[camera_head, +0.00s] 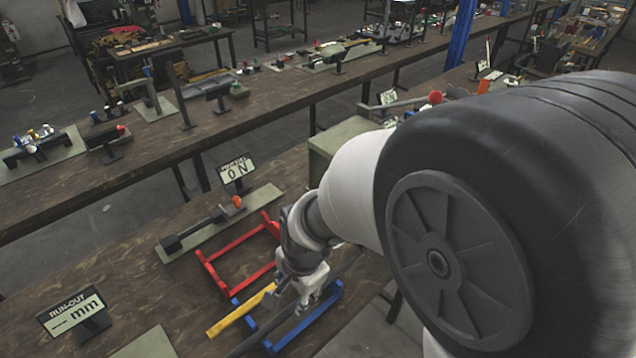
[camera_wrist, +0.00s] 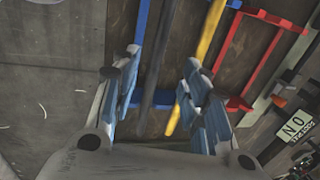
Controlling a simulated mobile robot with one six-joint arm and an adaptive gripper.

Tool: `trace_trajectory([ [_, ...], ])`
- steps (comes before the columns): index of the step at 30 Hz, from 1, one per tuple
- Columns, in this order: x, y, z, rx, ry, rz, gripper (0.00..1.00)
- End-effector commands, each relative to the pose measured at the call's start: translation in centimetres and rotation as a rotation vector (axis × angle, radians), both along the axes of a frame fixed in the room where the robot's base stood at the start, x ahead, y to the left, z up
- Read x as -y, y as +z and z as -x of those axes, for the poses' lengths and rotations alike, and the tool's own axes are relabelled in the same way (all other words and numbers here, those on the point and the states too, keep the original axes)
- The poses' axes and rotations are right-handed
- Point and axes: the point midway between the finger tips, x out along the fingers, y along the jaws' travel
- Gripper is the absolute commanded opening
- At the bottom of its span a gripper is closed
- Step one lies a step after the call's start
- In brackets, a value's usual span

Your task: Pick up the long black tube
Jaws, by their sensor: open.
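The long black tube (camera_head: 264,332) lies across the blue rack (camera_head: 333,296) on the brown bench. In the wrist view the tube (camera_wrist: 156,62) runs lengthwise between my two fingers, with space on both sides. My gripper (camera_head: 305,290) is open above the blue rack, pointing down; its fingers (camera_wrist: 160,60) also show in the wrist view. Part of the tube is hidden behind the gripper in the head view. I cannot tell exactly how far above the tube the fingertips are.
A yellow bar (camera_head: 240,310) lies beside the tube, close to my right finger in the wrist view (camera_wrist: 208,35). An empty-looking red rack (camera_head: 207,272) stands beyond it. A "RUN-OUT" display (camera_head: 75,311) and an "ON" display (camera_head: 237,172) stand on the bench.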

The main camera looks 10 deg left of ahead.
Motion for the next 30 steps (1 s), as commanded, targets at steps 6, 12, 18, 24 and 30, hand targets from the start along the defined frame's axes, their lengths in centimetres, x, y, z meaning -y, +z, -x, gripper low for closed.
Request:
trace_trajectory([
  [6, -0.6, -3.8, -0.5, 0.000, 0.001, 0.000, 0.41],
  [12, -0.7, -4.6, -0.7, 0.002, 0.001, 0.000, 0.41],
  [18, -0.8, -7.2, -1.0, -0.001, 0.000, 0.002, 0.41],
  [24, -1.1, -9.5, -1.3, 0.000, 0.001, 0.000, 0.41],
  [30, -1.2, -9.4, -1.4, 0.002, 0.001, -0.001, 0.41],
])
